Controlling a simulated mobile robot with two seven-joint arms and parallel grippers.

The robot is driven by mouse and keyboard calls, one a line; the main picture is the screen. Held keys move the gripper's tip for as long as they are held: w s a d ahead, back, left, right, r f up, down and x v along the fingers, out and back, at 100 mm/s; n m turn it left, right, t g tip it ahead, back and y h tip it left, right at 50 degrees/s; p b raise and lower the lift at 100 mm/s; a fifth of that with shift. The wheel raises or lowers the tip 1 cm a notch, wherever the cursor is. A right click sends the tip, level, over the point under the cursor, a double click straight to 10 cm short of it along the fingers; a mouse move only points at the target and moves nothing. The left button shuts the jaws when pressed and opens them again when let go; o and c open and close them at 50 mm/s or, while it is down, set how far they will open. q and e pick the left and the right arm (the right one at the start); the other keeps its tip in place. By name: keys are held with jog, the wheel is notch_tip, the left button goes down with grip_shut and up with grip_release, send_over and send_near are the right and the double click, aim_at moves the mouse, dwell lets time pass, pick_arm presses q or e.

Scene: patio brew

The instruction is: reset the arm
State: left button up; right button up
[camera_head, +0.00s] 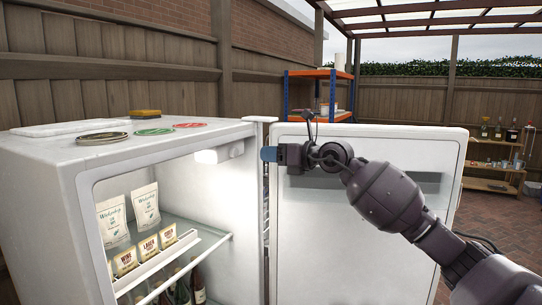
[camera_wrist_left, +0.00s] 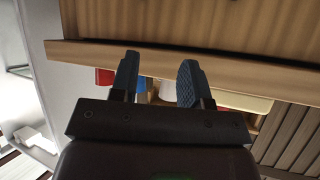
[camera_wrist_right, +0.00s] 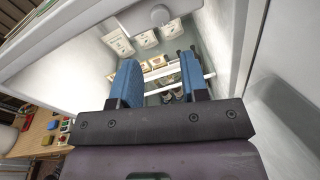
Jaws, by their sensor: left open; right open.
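My right gripper (camera_head: 270,154) is in front of the open door of a white fridge (camera_head: 150,160), near the door's hinge side. In the right wrist view, its two blue fingers (camera_wrist_right: 158,85) are apart with nothing between them, and the fridge's inside shows beyond them. My left gripper shows only in its own wrist view (camera_wrist_left: 160,85). Its fingers are apart and empty, and it faces a wooden surface with blurred red, blue and white things beyond the fingers.
The fridge door (camera_head: 330,240) stands wide open behind my right arm. White pouches (camera_head: 145,206), small packets (camera_head: 168,236) and bottles (camera_head: 197,283) are inside. A sponge (camera_head: 145,114) and round mats lie on top. An orange-blue rack (camera_head: 320,73) and wooden shelves (camera_head: 490,185) stand behind.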

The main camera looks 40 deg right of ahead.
dwell(0.3)
jog(key=s+a+f+m+t+y, duration=0.2)
jog(key=s+a+f+m+t, duration=0.2)
jog(key=a+f+m, duration=0.35)
jog(key=s+f+m+g+h, duration=0.2)
jog(key=s+f+m+h, duration=0.25)
jog(key=f+m, duration=0.3)
jog(key=s+d+f+m+g+h, duration=0.1)
jog(key=s+f+m+h, duration=0.3)
jog(key=f+m+h, duration=0.4)
jog(key=s+f+m+g+h, duration=0.25)
jog(key=s+f+m, duration=0.3)
jog(key=m, duration=0.35)
jog(key=s+a+f+m+g+y, duration=0.3)
jog(key=s+a+f+g, duration=0.2)
jog(key=s+a+f, duration=0.3)
jog(key=s+a+f+m+g+y, duration=0.25)
jog(key=s+a+f+g, duration=0.3)
jog(key=s, duration=0.45)
jog(key=w+f+n+t+y, duration=0.1)
jog(key=w+f+t, duration=0.6)
jog(key=f, duration=0.3)
jog(key=shift+w+f+t, duration=0.15)
jog(key=shift+w+t, duration=0.05)
jog(key=shift+t, duration=0.2)
